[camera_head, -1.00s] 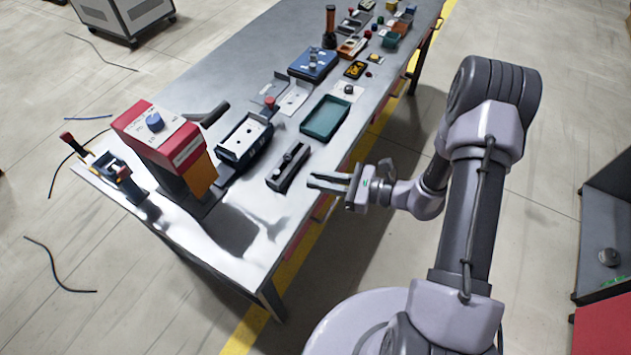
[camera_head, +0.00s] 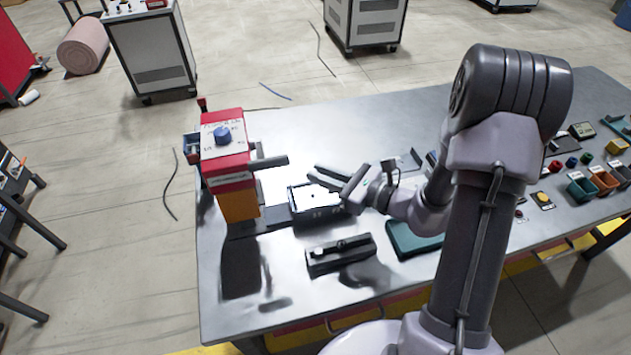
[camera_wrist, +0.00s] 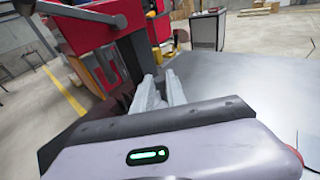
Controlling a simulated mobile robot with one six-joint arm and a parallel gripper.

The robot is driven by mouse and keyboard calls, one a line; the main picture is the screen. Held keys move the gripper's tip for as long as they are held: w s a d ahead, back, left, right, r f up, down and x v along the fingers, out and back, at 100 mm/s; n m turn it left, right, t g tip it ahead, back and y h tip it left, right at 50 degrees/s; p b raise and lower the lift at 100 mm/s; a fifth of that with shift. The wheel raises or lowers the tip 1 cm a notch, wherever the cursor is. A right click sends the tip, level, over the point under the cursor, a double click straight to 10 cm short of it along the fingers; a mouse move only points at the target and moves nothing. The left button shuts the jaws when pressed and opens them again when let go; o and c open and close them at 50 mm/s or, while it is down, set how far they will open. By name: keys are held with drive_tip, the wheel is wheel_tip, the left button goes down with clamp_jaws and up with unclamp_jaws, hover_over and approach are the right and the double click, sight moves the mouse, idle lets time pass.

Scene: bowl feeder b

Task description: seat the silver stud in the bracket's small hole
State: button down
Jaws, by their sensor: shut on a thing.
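My gripper (camera_head: 314,173) is near the red machine, above the far edge of a dark fixture (camera_head: 318,214). It also shows in the wrist view (camera_wrist: 159,80), its two grey fingers close together and pointing toward the red machine. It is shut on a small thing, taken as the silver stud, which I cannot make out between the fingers. A bright plate with a dark hole, apparently the bracket (camera_head: 318,197), lies flat on the fixture. The fingers partly cover it. I cannot tell whether they touch it.
The red machine (camera_head: 226,160) with a blue knob stands left of the fixture, its dark lever (camera_head: 268,162) reaching toward my gripper. A black slotted block (camera_head: 325,261) and a teal tray (camera_head: 402,244) lie nearer. Several small bins are at right. The table's front left is clear.

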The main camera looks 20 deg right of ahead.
drive_tip(key=shift+s+a, duration=0.1)
drive_tip(key=shift+a, duration=0.1)
drive_tip(key=b, duration=0.4)
hover_over(320, 200)
wheel_tip(320, 200, down, 4)
drive_tip(key=shift+f, duration=0.15)
drive_tip(key=shift+f+b, duration=1.6)
drive_tip(key=shift+f, duration=0.1)
idle(1.0)
drive_tip(key=c, duration=1.3)
unclamp_jaws()
drive_tip(key=p+v, duration=0.5)
drive_tip(key=v, duration=1.2)
drive_tip(key=shift+s+d, duration=0.15)
drive_tip(key=shift+d, duration=0.05)
